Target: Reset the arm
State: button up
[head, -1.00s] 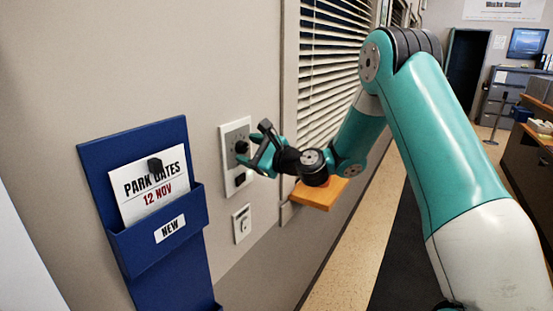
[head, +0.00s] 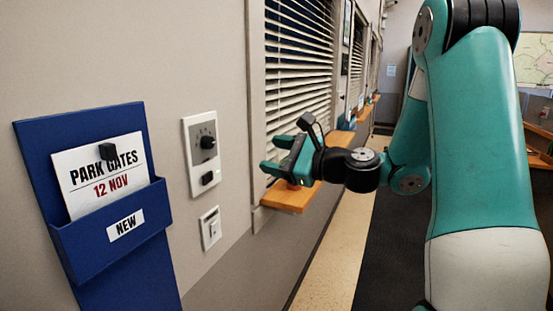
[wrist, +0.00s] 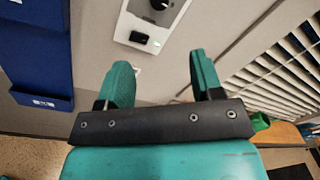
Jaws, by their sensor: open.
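My gripper (head: 273,155) is teal with two short fingers. In the head view it is held out to the left in front of the window sill, open and empty, apart from the wall panel. In the wrist view my gripper (wrist: 160,78) shows its two fingers spread with nothing between them. The white wall panel (head: 200,172) with a black round knob (head: 207,142) and a black switch (head: 208,179) is left of the gripper. The panel (wrist: 128,22) also shows beyond the fingertips in the wrist view.
A blue wall holder (head: 100,240) carries a "PARK GATES 12 NOV" card (head: 95,180) at the left. A small white switch plate (head: 210,228) sits below the panel. A window with blinds (head: 298,75) and an orange sill (head: 290,199) are close behind the gripper.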

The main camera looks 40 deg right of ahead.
jog(key=shift+a, duration=0.1)
dwell(0.3)
jog(key=s+a+f+n+g+y, duration=0.1)
jog(key=s+a+f+n+g, duration=0.2)
jog(key=s+a+n+g, duration=0.45)
jog(key=s+a+f+n+g+y, duration=0.2)
jog(key=s+a+n+g, duration=0.15)
jog(key=a+n, duration=0.75)
jog(key=s+a+f+n+g+h, duration=0.1)
jog(key=s+f+n+g+h, duration=0.2)
jog(key=s+n, duration=0.9)
jog(key=s+g+h+b, duration=0.1)
jog(key=g+h, duration=0.1)
jog(key=h, duration=0.1)
jog(key=shift+a+h, duration=0.25)
jog(key=shift+h, duration=0.05)
